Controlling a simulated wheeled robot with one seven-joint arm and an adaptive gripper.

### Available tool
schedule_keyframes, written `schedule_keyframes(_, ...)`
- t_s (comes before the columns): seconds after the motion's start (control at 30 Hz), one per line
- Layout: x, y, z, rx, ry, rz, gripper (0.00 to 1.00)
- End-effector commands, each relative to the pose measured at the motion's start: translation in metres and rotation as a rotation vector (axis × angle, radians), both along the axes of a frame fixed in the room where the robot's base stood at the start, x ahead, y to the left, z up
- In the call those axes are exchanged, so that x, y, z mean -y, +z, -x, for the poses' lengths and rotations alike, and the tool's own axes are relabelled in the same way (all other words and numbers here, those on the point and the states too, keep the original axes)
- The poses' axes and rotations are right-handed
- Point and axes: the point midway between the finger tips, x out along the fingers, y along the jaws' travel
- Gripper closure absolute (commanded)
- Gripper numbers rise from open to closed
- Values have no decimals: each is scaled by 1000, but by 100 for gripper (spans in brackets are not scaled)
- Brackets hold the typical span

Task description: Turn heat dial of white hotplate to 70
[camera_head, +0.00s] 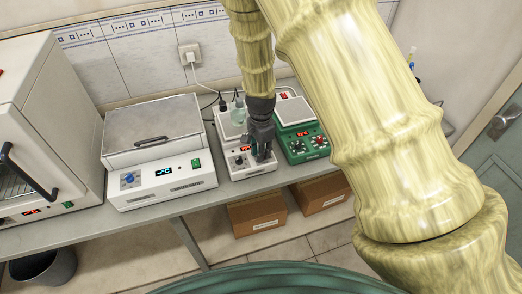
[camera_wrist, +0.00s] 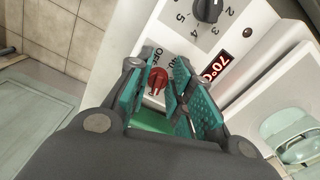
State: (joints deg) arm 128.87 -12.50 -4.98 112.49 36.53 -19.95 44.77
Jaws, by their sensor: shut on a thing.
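The white hotplate (camera_head: 252,174) stands on the bench, its front panel facing me. In the wrist view its panel carries a red dial (camera_wrist: 157,80), a black dial (camera_wrist: 208,9) with a numbered scale, and a lit red display (camera_wrist: 215,68) that appears to read 70 °C. My gripper (camera_head: 262,154) is at the right part of the hotplate's front panel in the head view. In the wrist view my gripper's teal pads (camera_wrist: 155,88) are on either side of the red dial, shut on it. The dial's pointer mark is too small to read surely.
A green hotplate (camera_head: 304,145) stands close on the right. A white water bath (camera_head: 160,182) with a lidded top is on the left, and a white oven (camera_head: 48,130) farther left. Cardboard boxes (camera_head: 258,217) lie under the bench.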

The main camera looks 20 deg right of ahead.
Motion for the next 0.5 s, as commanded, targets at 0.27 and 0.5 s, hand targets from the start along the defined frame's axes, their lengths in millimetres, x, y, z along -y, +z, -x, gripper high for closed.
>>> schedule_keyframes(0.27, 0, 1, -2, 3, -3, 1, 100)
schedule_keyframes(0.5, 0, 1, -1, 3, -2, 1, 66)
